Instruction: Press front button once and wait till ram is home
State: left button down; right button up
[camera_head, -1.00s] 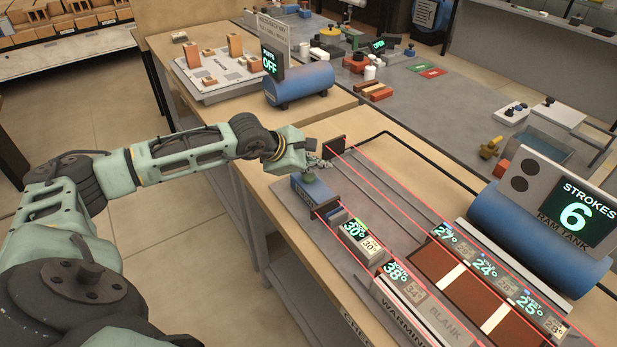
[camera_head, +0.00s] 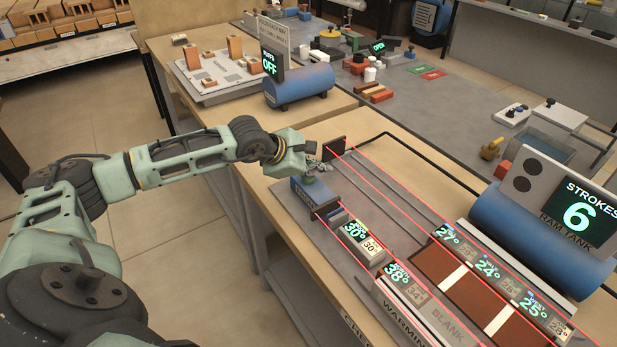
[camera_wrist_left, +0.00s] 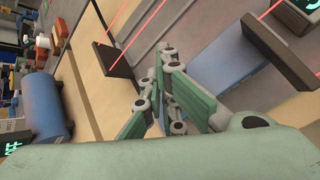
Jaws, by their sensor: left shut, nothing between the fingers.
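My left gripper (camera_head: 317,169) is shut and empty, just above the near end of the blue box (camera_head: 316,193) on the bench. In the left wrist view the shut fingers (camera_wrist_left: 170,62) point over the blue box (camera_wrist_left: 228,62). The blue ram tank (camera_head: 540,235) carries a display (camera_head: 578,214) reading STROKES 6. I cannot make out the ram's position for sure. My right gripper is not in view.
Dark upright plates (camera_head: 334,147) (camera_wrist_left: 280,50) stand by the blue box, with red lines running along the bench. Lit temperature displays (camera_head: 355,229) and brown slabs (camera_head: 440,262) lie to the right. Another blue tank (camera_head: 300,84) with an OFF display stands behind.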

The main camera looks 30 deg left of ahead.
pick_arm(q)
jog(key=shift+f+b, duration=0.4)
jog(key=shift+r, duration=0.1)
dwell(0.5)
jog(key=shift+r+p, duration=0.35)
jog(key=shift+r, duration=0.55)
jog(key=shift+r, duration=0.1)
notch_tip(320, 180, up, 5)
jog(key=shift+f+p, duration=0.1)
jog(key=shift+p, duration=0.9)
